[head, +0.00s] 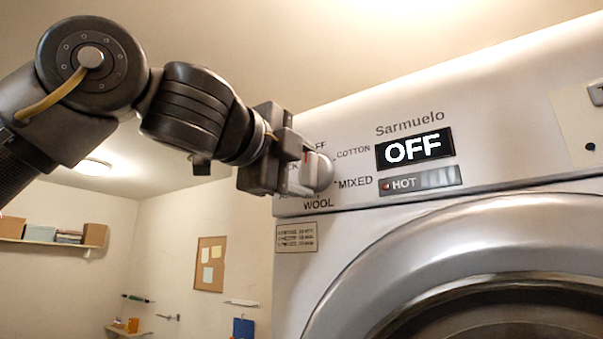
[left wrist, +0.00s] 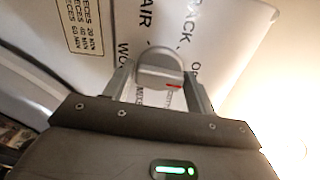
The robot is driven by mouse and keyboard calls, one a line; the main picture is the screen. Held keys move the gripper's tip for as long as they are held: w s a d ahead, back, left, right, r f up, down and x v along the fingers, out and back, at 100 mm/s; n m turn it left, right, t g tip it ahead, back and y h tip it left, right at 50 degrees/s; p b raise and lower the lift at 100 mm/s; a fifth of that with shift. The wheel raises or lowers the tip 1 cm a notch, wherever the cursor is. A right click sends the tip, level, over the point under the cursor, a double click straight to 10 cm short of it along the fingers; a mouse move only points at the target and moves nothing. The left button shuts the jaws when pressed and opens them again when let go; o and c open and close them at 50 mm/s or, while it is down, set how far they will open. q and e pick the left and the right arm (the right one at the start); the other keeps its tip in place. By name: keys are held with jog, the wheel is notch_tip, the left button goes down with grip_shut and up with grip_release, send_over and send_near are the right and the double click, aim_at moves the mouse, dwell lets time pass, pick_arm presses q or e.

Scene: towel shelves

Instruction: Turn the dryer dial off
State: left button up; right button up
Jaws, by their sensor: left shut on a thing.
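The dryer (head: 300,250) fills the right of the head view, its silver panel facing me. Its display (head: 414,149) reads OFF, and a smaller strip (head: 420,180) below reads HOT. The dial (head: 322,173) is a round grey knob among printed labels such as COTTON, MIXED and WOOL, and my gripper partly hides it. My left gripper (head: 288,165) is at the dial. In the left wrist view the fingers of my left gripper (left wrist: 160,90) are shut on the dial (left wrist: 158,68), one on each side. A red mark shows on the dial's edge. My right gripper is out of view.
The round dryer door (head: 400,270) is below the panel. A wall shelf (head: 45,242) with boxes and folded cloths is at the far left. A cork board (head: 210,263) and small shelves are on the back wall. Free room lies left of the dryer.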

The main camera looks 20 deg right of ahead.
pick_arm(q)
jog(key=shift+n, duration=0.4)
jog(key=o, duration=0.9)
jog(key=shift+a, duration=0.15)
jog(key=shift+s+a+f+b, duration=0.15)
jog(key=shift+s+a+b, duration=0.15)
jog(key=shift+b, duration=0.3)
jog(key=b+v, duration=0.4)
jog(key=v, duration=0.5)
jog(key=shift+s+a, duration=0.25)
jog(key=shift+a, duration=0.05)
